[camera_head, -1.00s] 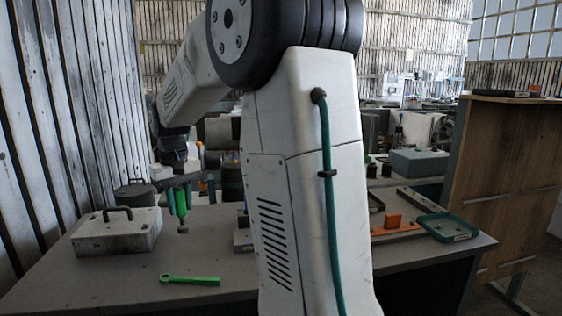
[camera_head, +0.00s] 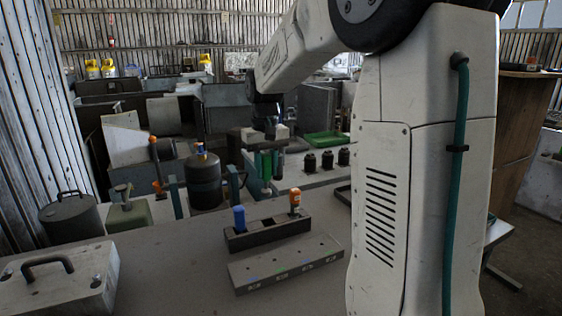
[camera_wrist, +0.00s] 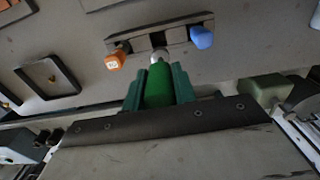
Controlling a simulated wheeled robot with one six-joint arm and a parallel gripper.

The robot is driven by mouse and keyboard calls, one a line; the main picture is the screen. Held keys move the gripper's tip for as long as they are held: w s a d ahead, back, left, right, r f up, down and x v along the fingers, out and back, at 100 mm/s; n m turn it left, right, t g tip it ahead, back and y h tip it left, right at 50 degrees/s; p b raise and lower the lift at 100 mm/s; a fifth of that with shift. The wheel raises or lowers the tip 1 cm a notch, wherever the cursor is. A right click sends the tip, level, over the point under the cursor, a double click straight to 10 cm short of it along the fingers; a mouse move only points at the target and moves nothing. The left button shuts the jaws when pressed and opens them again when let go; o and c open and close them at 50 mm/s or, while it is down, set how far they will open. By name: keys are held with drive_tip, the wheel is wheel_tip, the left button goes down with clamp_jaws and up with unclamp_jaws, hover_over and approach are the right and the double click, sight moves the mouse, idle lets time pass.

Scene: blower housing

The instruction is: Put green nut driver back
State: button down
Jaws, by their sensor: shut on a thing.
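My gripper (camera_head: 266,163) is shut on the green nut driver (camera_wrist: 158,86), with its green handle between the fingers. The silver socket end (camera_wrist: 158,56) points away from the gripper towards the holder. The dark holder (camera_head: 267,233) stands on the table, with a blue-handled driver (camera_head: 239,218) at its left and an orange-handled driver (camera_head: 295,201) at its right. Empty slots show between them. In the wrist view the holder (camera_wrist: 172,38) is ahead of the socket, with orange and blue swapped in side. In the head view the green driver hangs upright behind and above the holder; the exact gap is unclear.
A grey block with small coloured marks (camera_head: 286,264) lies in front of the holder. A grey box with a handle (camera_head: 62,281) stands at the front left. A dark canister (camera_head: 205,180) and several black knobs (camera_head: 327,159) are behind. Bare table lies left of the holder.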

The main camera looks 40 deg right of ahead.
sight(268, 190)
drive_tip(key=shift+d+f, duration=0.15)
drive_tip(key=shift+f, duration=3.9)
drive_tip(key=shift+f, duration=0.3)
drive_tip(key=shift+f, duration=0.9)
drive_tip(key=shift+f, duration=0.15)
drive_tip(key=shift+f, duration=0.95)
drive_tip(key=shift+f, duration=0.15)
drive_tip(key=shift+f, duration=0.45)
